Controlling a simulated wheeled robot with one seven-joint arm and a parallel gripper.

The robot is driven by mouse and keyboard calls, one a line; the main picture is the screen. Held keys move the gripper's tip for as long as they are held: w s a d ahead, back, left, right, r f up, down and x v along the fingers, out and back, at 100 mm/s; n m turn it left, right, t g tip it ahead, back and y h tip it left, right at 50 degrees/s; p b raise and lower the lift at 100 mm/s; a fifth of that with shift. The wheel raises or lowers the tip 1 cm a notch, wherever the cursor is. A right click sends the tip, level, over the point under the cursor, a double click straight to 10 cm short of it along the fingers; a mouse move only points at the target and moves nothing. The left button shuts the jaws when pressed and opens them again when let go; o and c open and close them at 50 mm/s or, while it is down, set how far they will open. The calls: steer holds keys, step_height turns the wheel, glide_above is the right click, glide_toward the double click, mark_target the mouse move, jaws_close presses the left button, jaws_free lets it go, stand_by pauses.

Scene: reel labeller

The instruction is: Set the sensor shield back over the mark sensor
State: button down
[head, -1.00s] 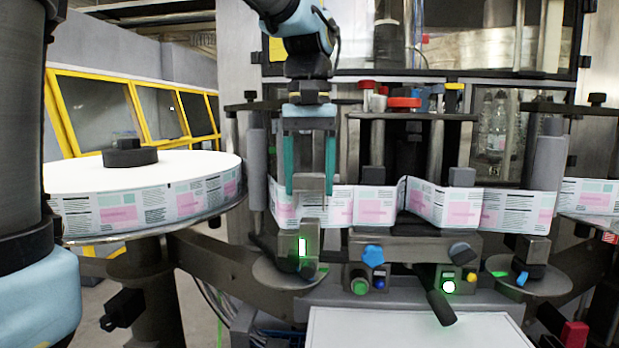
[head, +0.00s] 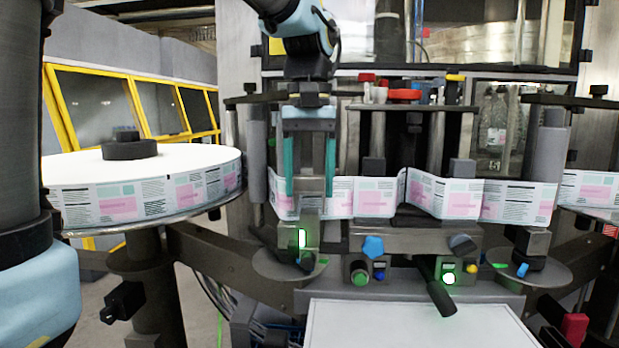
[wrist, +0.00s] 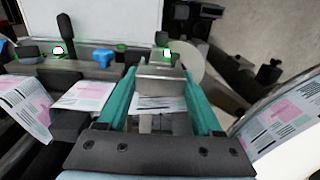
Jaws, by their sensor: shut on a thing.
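The sensor shield is a small grey metal cover (wrist: 160,78), held between the teal fingers of my gripper (wrist: 163,100) in the wrist view. In the head view my gripper (head: 310,194) points straight down, with its fingertips just above the mark sensor (head: 305,238). The sensor is a grey block with a lit white-green window, also visible beyond the shield in the wrist view (wrist: 167,52). The shield (head: 308,207) is directly over the sensor and very close to it. I cannot tell whether they touch.
A printed label web (head: 375,197) runs close beside the fingers. A large label reel (head: 145,190) stands at the left. Guide posts and a row of knobs and buttons (head: 361,272) flank the sensor to the right. A white board (head: 415,325) lies in front.

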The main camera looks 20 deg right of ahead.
steer(key=shift+f+b, duration=0.8)
steer(key=shift+f, duration=0.65)
jaws_free()
steer(key=shift+r, duration=0.1)
step_height(320, 180, up, 11)
steer(key=shift+f, duration=0.2)
